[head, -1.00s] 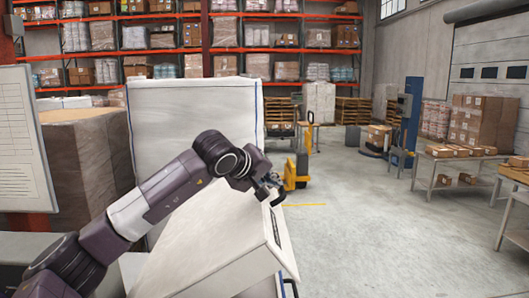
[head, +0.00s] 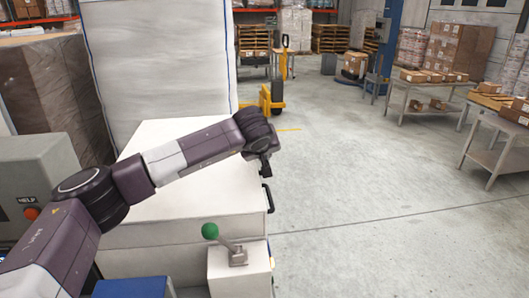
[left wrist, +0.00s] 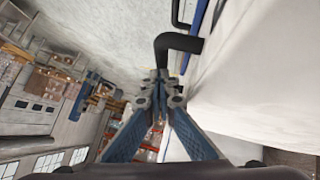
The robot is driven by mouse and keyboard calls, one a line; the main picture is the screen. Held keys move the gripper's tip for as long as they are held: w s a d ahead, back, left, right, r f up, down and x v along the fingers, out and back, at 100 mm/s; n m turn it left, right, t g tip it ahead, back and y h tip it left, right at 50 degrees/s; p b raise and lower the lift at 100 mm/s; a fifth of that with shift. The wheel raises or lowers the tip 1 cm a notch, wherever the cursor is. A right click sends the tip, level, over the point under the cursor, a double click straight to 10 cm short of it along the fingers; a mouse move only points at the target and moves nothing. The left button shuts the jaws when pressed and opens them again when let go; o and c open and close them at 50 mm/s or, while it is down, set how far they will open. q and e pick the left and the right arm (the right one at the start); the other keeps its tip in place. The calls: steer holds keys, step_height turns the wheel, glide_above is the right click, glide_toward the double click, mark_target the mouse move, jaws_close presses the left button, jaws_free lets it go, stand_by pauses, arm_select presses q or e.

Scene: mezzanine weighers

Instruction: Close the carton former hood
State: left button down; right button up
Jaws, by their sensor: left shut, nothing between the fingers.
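The carton former hood (head: 190,195) is a broad white lid at the left and centre of the head view. Its top looks about level, and my left arm crosses over it. I cannot tell whether it is fully seated. A black handle (head: 269,197) is on its right side. My left gripper (head: 264,170) is at the hood's right edge, by the upper end of the handle. In the left wrist view, its blue fingers (left wrist: 160,85) are together and empty, beside a black bent bar (left wrist: 178,42) on a white panel. My right gripper is not in view.
A green-knobbed lever (head: 211,231) stands on a white box at the hood's near side. A grey box with a red button (head: 31,213) is at left. A tall white panel (head: 155,70) rises behind. Open floor (head: 350,190) lies to the right, with tables (head: 415,95) beyond.

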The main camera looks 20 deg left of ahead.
arm_select(q)
steer(key=shift+s+d+f, duration=0.1)
steer(key=shift+s+f, duration=0.15)
steer(key=shift+f, duration=0.55)
steer(key=s+d+r, duration=0.1)
steer(key=s+r, duration=0.6)
steer(key=r, duration=0.5)
steer(key=shift+b, duration=0.4)
